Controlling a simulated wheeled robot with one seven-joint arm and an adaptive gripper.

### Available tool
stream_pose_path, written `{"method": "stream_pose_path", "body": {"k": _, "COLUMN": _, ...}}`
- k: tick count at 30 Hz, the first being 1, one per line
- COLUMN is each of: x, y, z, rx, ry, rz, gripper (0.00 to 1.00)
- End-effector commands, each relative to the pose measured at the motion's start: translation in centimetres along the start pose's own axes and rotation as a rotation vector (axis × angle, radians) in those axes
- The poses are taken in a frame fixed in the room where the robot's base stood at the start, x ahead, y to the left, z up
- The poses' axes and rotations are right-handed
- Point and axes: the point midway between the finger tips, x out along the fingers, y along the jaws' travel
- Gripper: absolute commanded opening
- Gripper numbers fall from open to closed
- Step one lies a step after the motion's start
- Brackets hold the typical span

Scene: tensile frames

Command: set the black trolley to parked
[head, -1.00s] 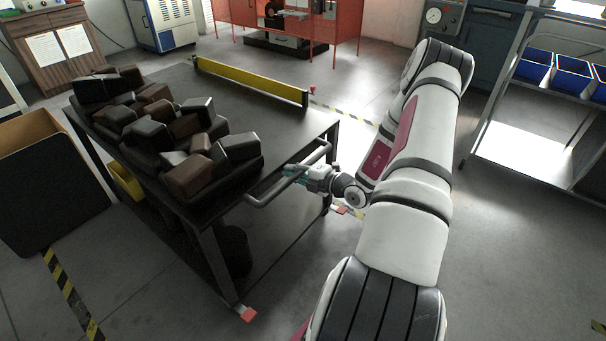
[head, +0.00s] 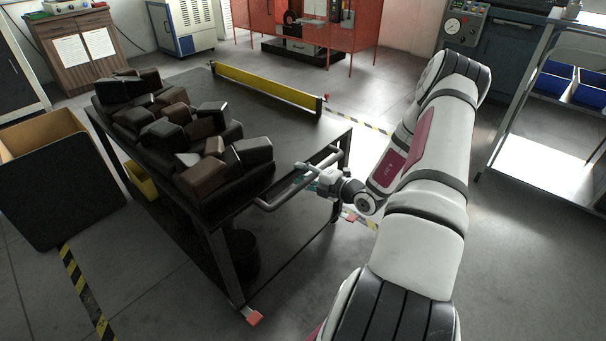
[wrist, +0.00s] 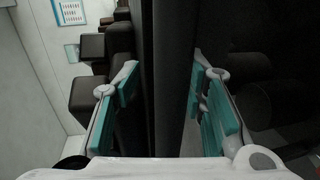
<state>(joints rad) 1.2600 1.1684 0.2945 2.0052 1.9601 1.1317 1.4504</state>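The black trolley (head: 290,133) stands left of my arm, with a dark top and thin legs. Several dark brown and black blocks (head: 205,180) sit along its left side. Its grey tubular handle (head: 272,205) sticks out at the near right end. My gripper (head: 312,182) is at the middle of this handle. A red foot piece (head: 254,318) shows at the trolley's near leg. The far wheels are mostly hidden.
An open-topped bin (head: 60,190) stands at left, near yellow-black floor tape (head: 80,290). A rack with blue bins (head: 553,82) stands at right. A red cabinet (head: 300,30) stands behind. Floor to the right is clear.

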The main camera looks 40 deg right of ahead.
Motion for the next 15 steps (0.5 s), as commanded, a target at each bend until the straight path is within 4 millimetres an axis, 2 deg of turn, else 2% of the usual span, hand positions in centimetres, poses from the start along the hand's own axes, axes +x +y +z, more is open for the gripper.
{"method": "stream_pose_path", "body": {"k": 5, "x": -0.5, "y": -0.1, "z": 0.0, "rx": 0.001, "ry": -0.001, "rz": -0.002, "gripper": 0.38}}
{"method": "stream_pose_path", "body": {"k": 8, "x": -1.6, "y": -0.1, "z": 0.1, "rx": 0.002, "ry": -0.002, "rz": -0.003, "gripper": 0.38}}
{"method": "stream_pose_path", "body": {"k": 15, "x": -6.4, "y": -0.1, "z": 0.1, "rx": 0.002, "ry": -0.004, "rz": -0.003, "gripper": 0.38}}
